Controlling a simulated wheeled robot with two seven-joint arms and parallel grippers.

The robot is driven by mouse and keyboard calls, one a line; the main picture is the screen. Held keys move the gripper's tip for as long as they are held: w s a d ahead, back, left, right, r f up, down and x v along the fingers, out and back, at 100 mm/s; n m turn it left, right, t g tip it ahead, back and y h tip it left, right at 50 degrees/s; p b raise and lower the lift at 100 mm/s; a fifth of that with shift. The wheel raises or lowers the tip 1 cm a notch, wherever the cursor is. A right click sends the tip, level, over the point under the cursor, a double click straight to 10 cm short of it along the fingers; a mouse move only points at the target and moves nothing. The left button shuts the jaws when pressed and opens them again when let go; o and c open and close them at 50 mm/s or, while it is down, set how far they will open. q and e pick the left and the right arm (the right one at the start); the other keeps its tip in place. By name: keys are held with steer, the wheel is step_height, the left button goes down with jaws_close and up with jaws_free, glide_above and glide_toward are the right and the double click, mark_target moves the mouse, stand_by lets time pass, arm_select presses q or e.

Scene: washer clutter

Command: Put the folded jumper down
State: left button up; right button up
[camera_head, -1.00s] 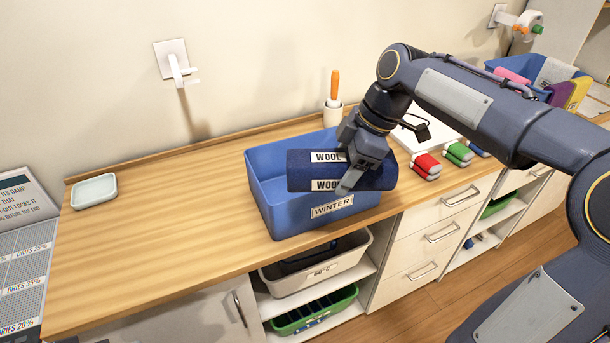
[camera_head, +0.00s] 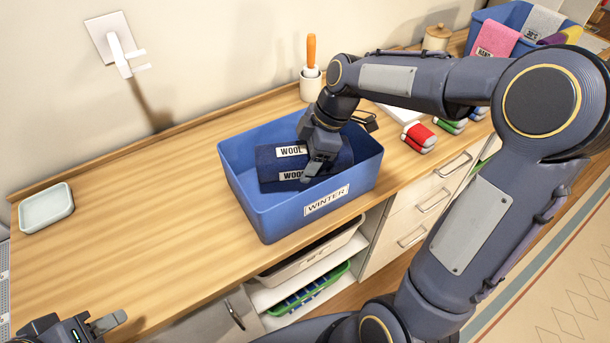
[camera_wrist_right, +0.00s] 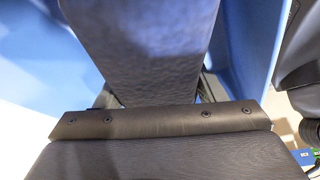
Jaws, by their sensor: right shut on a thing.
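My right gripper (camera_head: 316,174) is shut on the jumper from above. In the right wrist view the jumper (camera_wrist_right: 150,50) shows as a dark textured surface against the gripper, with the blue box wall (camera_wrist_right: 255,40) beside it. Whether the jumper touches the box floor is hidden. My left gripper (camera_head: 108,322) shows only partly at the bottom left, away from the box; its jaw opening is unclear.
A cup with an orange-handled tool (camera_head: 311,85) stands behind the box. Red and green rolled cloths (camera_head: 419,137) lie to its right. A pale dish (camera_head: 46,207) sits at the left. The wooden counter (camera_head: 140,225) between dish and box is clear.

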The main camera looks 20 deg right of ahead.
mark_target(306, 188)
steer(key=shift+f, duration=3.2)
steer(key=o, duration=1.2)
steer(key=shift+r, duration=0.15)
steer(key=v, duration=1.1)
steer(key=shift+s+d+r, duration=0.1)
steer(key=shift+d+r, duration=0.15)
steer(key=shift+r, duration=0.1)
